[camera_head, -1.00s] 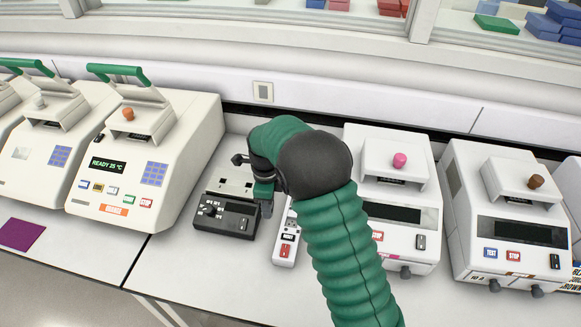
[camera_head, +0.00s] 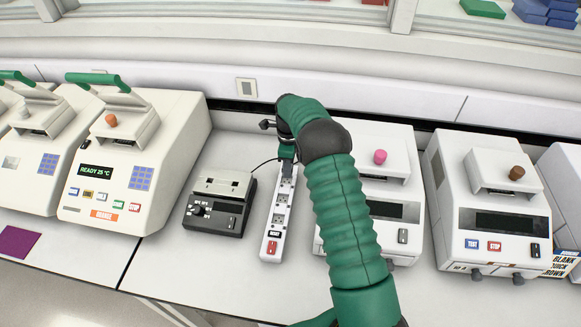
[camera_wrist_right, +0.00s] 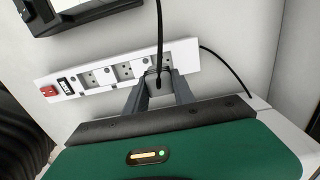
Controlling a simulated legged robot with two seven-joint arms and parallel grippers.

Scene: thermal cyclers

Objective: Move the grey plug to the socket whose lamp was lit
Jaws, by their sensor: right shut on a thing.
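A white power strip (camera_head: 277,222) lies on the bench, with a red switch at its near end and several sockets along it. It also shows in the wrist view (camera_wrist_right: 70,84). My right gripper (camera_head: 288,163) is at the strip's far end. In the wrist view its fingers (camera_wrist_right: 160,92) are shut on the grey plug (camera_wrist_right: 160,82), whose black cable runs up from it. The plug is at the socket farthest from the switch; I cannot tell how deep it sits. I see no lit socket lamp. My left gripper is not in view.
A black and grey device (camera_head: 218,210) stands left of the strip, with a thin cable near it. Cream thermal cyclers (camera_head: 135,165) stand farther left. White cyclers (camera_head: 490,215) stand right, one partly behind my right arm. A purple mat (camera_head: 17,245) lies at the left front.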

